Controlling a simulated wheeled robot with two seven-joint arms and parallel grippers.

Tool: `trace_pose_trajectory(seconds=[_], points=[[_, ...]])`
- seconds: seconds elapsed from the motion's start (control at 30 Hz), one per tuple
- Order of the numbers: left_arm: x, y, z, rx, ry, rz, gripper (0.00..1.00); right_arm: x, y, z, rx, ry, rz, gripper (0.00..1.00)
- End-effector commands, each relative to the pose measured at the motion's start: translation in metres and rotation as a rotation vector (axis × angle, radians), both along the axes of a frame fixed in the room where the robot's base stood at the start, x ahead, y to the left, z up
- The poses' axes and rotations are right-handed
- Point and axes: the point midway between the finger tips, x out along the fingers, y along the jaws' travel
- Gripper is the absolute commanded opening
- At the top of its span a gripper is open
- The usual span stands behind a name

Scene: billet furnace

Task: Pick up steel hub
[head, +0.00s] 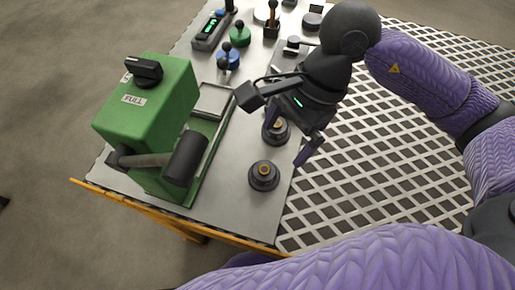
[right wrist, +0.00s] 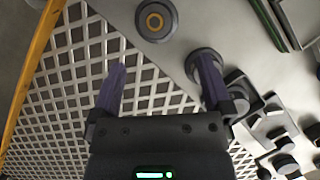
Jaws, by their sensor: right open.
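I cannot tell which is the steel hub. My right gripper (head: 290,134) is open and empty, its purple fingers spread near the far hub. My left gripper is not in view.
A green press-like machine (head: 150,105) with a black-gripped lever (head: 185,158) stands left of the hubs. Knobbed fixtures (head: 228,58) and a box with a green display (head: 209,30) stand farther back. White lattice flooring (head: 345,190) lies to the right.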

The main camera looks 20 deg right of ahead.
Motion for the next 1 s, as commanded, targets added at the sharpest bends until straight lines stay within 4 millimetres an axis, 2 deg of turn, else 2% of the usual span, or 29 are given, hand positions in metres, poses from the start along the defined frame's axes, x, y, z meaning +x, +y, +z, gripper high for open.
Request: trace_pose_trajectory(seconds=[0.03,0.37,0.63,0.67,1.0], points=[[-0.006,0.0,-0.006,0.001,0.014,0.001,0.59,-0.001,0.004,-0.013,0.001,0.004,0.002,1.0],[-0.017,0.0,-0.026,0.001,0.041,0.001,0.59,-0.011,0.032,-0.063,0.001,0.003,0.001,1.0],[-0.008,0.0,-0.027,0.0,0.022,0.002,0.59,-0.012,0.034,-0.066,0.0,-0.001,0.0,1.0],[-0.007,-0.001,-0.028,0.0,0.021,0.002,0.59,-0.011,0.034,-0.066,0.0,-0.001,0.0,0.96],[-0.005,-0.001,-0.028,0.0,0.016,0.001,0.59,-0.011,0.034,-0.066,0.0,-0.001,0.0,0.24]])
